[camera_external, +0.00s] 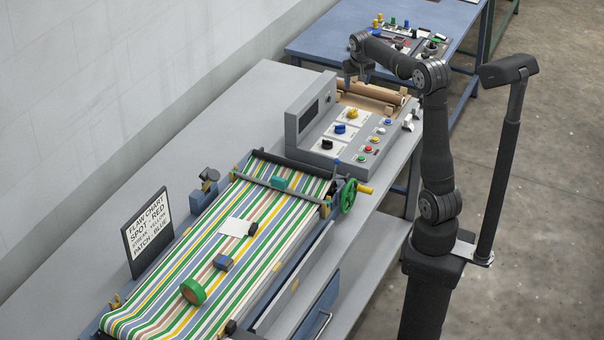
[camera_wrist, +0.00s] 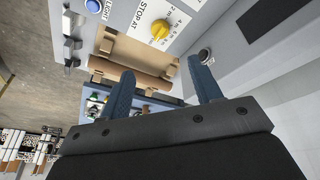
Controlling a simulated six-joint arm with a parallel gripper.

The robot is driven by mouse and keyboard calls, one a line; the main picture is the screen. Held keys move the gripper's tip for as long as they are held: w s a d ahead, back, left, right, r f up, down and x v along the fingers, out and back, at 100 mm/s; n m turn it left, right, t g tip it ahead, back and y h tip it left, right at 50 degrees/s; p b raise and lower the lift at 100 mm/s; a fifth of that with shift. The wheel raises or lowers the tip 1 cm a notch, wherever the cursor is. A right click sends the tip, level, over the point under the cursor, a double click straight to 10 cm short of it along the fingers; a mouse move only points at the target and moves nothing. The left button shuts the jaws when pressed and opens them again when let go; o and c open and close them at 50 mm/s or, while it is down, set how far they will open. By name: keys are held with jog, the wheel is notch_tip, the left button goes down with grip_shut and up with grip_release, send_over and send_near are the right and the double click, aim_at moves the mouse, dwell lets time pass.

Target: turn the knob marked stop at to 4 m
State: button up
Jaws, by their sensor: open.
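The yellow knob (camera_wrist: 160,30) sits on a white plate marked STOP AT in the wrist view, with metre marks such as 2 m along its right side. Which mark its pointer meets is too small to tell. In the outside view the yellow knob (camera_external: 351,113) is the farthest of a row of knobs on the grey console (camera_external: 306,143). My gripper (camera_external: 357,82) is above the far end of the console. In the wrist view my gripper (camera_wrist: 163,88) has its two blue fingers wide apart, with nothing between them. The knob lies beyond the fingertips, untouched.
A blue knob (camera_external: 340,128) and a black knob (camera_external: 327,144) sit nearby on the console, with coloured buttons at their right. A striped belt (camera_external: 220,260) runs toward the front. A blue table (camera_external: 330,45) stands behind.

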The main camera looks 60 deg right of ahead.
jog(key=w+a+m+g, duration=0.1)
jog(key=w+m, duration=0.1)
jog(key=m, duration=0.3)
jog(key=m+g+h, duration=0.1)
jog(key=m+h, duration=0.1)
jog(key=m, duration=0.2)
send_near(353, 110)
jog(key=x, duration=0.9)
jog(key=c, duration=1)
